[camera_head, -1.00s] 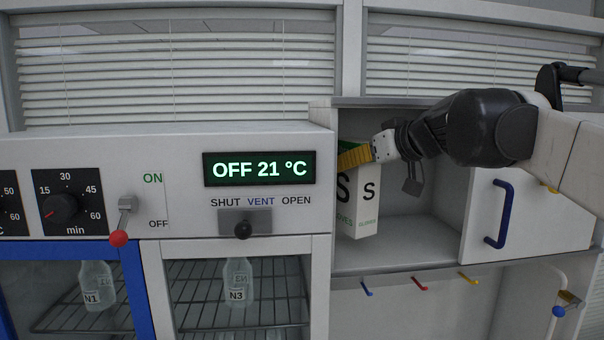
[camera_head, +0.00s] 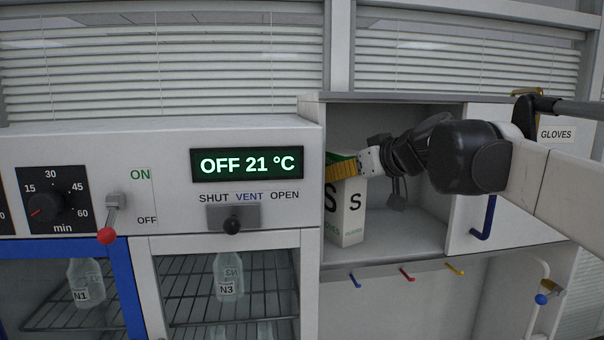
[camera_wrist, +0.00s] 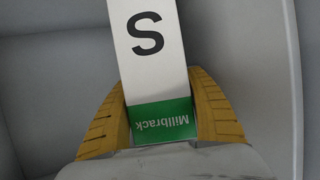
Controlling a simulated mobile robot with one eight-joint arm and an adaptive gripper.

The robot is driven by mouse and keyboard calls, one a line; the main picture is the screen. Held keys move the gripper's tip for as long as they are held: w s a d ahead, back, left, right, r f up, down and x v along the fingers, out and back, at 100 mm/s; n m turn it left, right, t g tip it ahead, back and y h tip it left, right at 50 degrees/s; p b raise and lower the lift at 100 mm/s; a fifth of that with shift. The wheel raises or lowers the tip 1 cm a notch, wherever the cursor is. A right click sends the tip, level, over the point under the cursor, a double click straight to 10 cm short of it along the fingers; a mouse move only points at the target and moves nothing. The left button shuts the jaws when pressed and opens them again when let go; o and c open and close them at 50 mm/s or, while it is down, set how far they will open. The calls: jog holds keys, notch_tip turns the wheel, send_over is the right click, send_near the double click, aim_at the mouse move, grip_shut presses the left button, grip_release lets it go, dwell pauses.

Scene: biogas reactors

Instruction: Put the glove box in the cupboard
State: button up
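The glove box (camera_head: 354,212) is a tall white carton with a black S and a green top. It is upright inside the open cupboard (camera_head: 405,236), near its left side wall. I cannot tell for sure whether its base rests on the cupboard floor. My gripper (camera_head: 343,168) reaches in from the right, with its yellow fingers at the top of the box. In the wrist view the fingers (camera_wrist: 160,105) close on both sides of the glove box (camera_wrist: 150,50), at its green "Millbrack" end.
A white cupboard door with a blue handle (camera_head: 484,218) is at the right, partly behind my arm. A label "GLOVES" (camera_head: 556,135) shows farther right. Coloured hooks (camera_head: 406,275) hang below the cupboard. The incubator panel (camera_head: 247,165) stands close on the left. The cupboard floor right of the box is clear.

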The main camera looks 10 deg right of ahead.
jog(key=b+v, duration=0.2)
jog(key=v, duration=1)
jog(key=s+a+f+m+g+h, duration=0.1)
jog(key=s+f, duration=0.5)
jog(key=f, duration=0.6)
jog(key=s+a+f+m+g+h, duration=0.1)
jog(key=s+f+m+g+h, duration=0.1)
jog(key=s+f, duration=0.5)
jog(key=s+a+f+m+g+h, duration=0.1)
jog(key=s+f, duration=0.6)
jog(key=f, duration=1.1)
jog(key=shift+a+f+g+h, duration=0.25)
jog(key=shift+g+h, duration=0.25)
jog(key=shift+g, duration=0.3)
